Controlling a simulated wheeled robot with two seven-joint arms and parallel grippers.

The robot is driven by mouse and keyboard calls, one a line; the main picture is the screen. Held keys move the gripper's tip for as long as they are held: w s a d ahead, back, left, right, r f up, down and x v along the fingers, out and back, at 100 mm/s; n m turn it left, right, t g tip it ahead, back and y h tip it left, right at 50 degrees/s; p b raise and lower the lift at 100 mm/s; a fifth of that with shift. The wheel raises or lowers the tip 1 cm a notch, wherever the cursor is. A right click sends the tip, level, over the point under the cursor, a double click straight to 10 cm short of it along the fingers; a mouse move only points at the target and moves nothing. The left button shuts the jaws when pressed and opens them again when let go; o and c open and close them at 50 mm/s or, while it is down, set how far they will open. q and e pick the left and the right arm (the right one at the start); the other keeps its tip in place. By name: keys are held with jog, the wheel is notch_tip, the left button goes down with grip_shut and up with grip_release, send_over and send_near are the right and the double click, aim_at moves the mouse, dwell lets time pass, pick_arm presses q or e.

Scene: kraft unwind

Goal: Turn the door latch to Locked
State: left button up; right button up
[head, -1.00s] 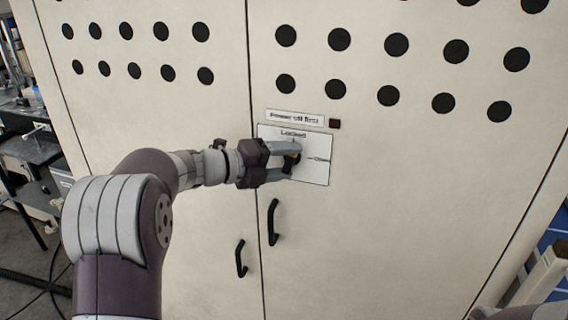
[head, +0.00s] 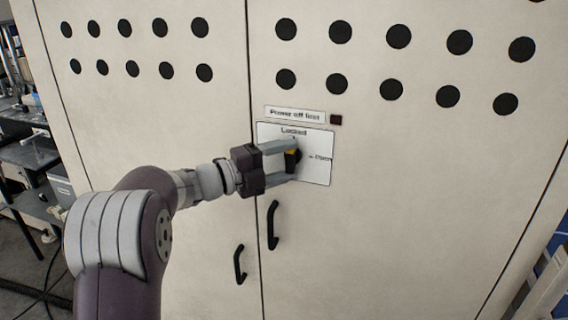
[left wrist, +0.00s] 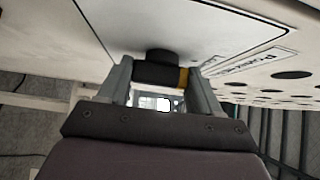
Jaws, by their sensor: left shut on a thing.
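The door latch (head: 291,164) is a black turn handle with a yellow end, on a white plate (head: 318,172) marked "Locked" at top and "Open" at right. The yellow end is at the top, toward "Locked". My left gripper (head: 293,161) is shut on the latch, one finger above and one below. In the left wrist view the latch handle (left wrist: 158,75) lies between the two fingertips (left wrist: 160,80), with its yellow end against the right finger. The fingers partly hide the handle. My right gripper is out of view.
A "Power off first" label (head: 295,115) and a small dark red square (head: 336,119) sit above the plate. Two black door handles (head: 273,225) (head: 240,264) stick out below, beside the door seam. Cluttered shelving (head: 25,165) stands left of the cabinet.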

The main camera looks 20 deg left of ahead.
pick_arm(q)
jog(key=o, duration=1.2)
jog(key=shift+o, duration=0.2)
jog(key=shift+s+a+f+b, duration=0.1)
jog(key=shift+s+f+b, duration=0.05)
jog(key=shift+s+b, duration=0.6)
jog(key=s+b, duration=0.2)
jog(key=s, duration=0.2)
jog(key=shift+s, duration=0.25)
